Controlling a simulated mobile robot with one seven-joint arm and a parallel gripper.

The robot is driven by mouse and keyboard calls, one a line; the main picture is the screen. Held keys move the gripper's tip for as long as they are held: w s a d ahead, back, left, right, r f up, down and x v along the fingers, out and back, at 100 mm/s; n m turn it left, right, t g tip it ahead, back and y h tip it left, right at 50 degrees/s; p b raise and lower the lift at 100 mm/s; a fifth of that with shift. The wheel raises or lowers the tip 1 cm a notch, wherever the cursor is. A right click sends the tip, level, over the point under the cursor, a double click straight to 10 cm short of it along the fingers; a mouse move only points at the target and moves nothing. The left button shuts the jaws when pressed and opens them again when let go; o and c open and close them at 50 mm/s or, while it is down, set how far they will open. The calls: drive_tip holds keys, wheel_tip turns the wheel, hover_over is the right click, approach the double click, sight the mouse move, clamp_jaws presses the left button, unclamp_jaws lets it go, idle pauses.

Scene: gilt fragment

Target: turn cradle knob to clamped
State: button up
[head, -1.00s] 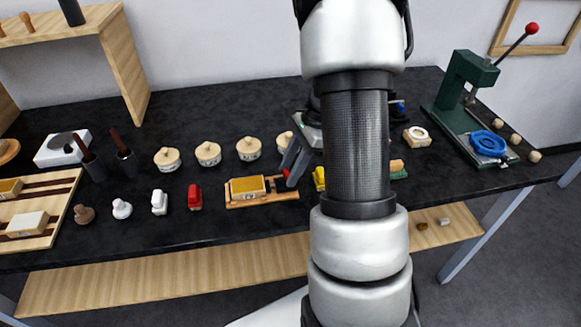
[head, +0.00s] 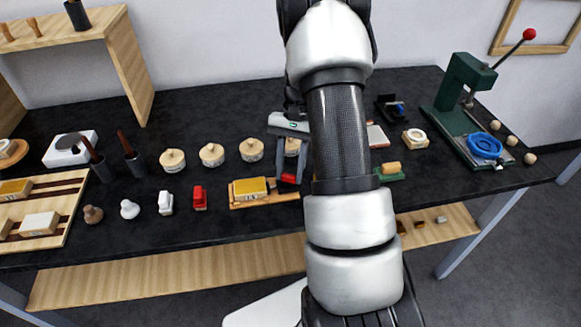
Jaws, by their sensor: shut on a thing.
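The cradle (head: 240,204) is a light wooden base with a gold-coloured block (head: 251,187) lying in it, near the front middle of the bench. A red knob (head: 289,178) shows at its right end, with a dark part beside it. My gripper (head: 289,179) points down over this end, its grey fingers on either side of the red knob and shut on it. The fingertips are small in view. The knob's pointer or markings cannot be made out, so its setting cannot be read. My arm hides the bench just to the right.
Lidded round pots (head: 251,149) stand in a row behind the cradle. A red item (head: 200,197) and a white item (head: 166,203) stand to its left.

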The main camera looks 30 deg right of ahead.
drive_tip(key=n+h, duration=0.1)
drive_tip(key=n, duration=0.4)
drive_tip(key=shift+w+a+g+h+p, duration=0.15)
drive_tip(key=shift+g+h+p, duration=0.25)
drive_tip(key=shift+n, duration=0.3)
drive_tip(key=o, duration=1.1)
drive_tip(key=p+v, duration=0.1)
drive_tip(key=v, duration=1.6)
drive_tip(key=shift+w+a+r, duration=0.1)
drive_tip(key=shift+r, duration=0.1)
drive_tip(key=shift+r, duration=0.1)
